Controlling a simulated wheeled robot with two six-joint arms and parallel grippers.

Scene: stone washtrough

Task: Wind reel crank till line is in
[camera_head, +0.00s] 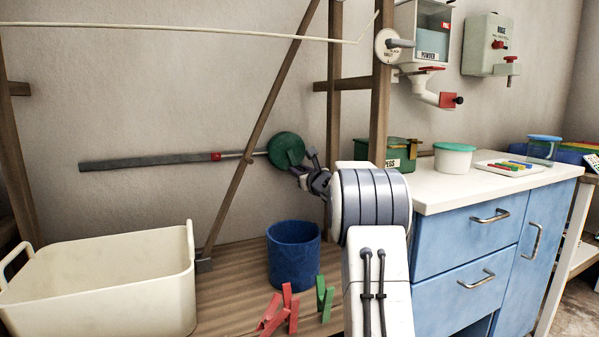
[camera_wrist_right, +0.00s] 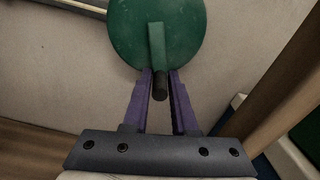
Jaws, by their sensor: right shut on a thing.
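The reel is a green disc (camera_head: 286,150) on the wall behind the wooden posts. In the right wrist view the disc (camera_wrist_right: 150,18) fills the top middle, with a green crank arm (camera_wrist_right: 157,45) pointing down to a dark crank knob (camera_wrist_right: 160,88). My right gripper (camera_head: 307,172) is at the disc's lower right; its purple fingers (camera_wrist_right: 160,84) are shut on the knob, one on each side. A thin light rod or line (camera_head: 240,154) runs left from the disc to a red marker (camera_head: 215,156) on a long grey bar (camera_head: 140,162). My left gripper is out of view.
A slanting wooden brace (camera_head: 262,118) crosses just left of the reel. Below are a cream tub (camera_head: 100,290), a blue bucket (camera_head: 293,258) and red and green pegs (camera_head: 324,298). A blue cabinet (camera_head: 465,240) stands right of my arm.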

